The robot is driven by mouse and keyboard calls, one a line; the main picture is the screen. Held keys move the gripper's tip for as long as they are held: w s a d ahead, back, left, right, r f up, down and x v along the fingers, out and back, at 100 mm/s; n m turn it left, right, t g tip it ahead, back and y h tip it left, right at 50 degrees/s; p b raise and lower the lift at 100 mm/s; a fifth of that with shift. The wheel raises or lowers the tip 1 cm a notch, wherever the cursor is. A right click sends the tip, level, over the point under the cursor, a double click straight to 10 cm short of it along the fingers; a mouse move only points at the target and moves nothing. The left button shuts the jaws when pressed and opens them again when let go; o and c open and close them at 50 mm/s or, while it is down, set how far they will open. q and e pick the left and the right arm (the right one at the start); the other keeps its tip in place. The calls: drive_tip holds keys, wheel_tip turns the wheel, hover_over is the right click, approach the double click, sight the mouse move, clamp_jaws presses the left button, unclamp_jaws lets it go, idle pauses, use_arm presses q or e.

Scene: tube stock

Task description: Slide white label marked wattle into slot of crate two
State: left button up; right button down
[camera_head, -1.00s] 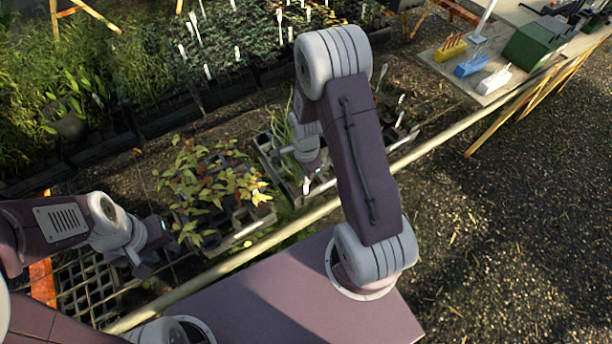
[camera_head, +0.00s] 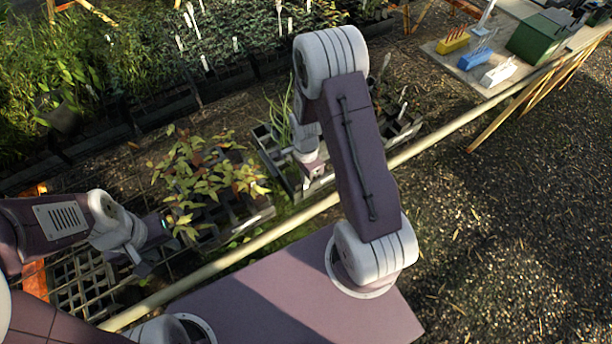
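My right gripper (camera_head: 314,174) points down over the front part of a grey crate (camera_head: 270,150) holding strappy green plants. My own forearm partly covers it, and its fingers are too small to read. My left gripper (camera_head: 143,262) is beside the front left of a crate with yellow-green and reddish leafy seedlings (camera_head: 200,185); its fingers are unclear. Several white labels stand in the far seedling bed, one of them a pale label (camera_head: 205,62). No writing is legible, so I cannot tell which label is wattle or which crate is two.
A pale rail (camera_head: 240,257) runs between my base and the crates. An empty lattice crate (camera_head: 85,275) lies at the left. A table (camera_head: 462,74) at upper right holds a yellow rack (camera_head: 453,41), blue rack (camera_head: 474,60), white rack (camera_head: 498,73) and green box (camera_head: 538,38). Gravel at right is clear.

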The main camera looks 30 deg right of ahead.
drive_tip(key=shift+f, duration=0.3)
drive_tip(key=c, duration=1.6)
unclamp_jaws()
wheel_tip(320, 180, up, 9)
drive_tip(key=shift+r, duration=0.1)
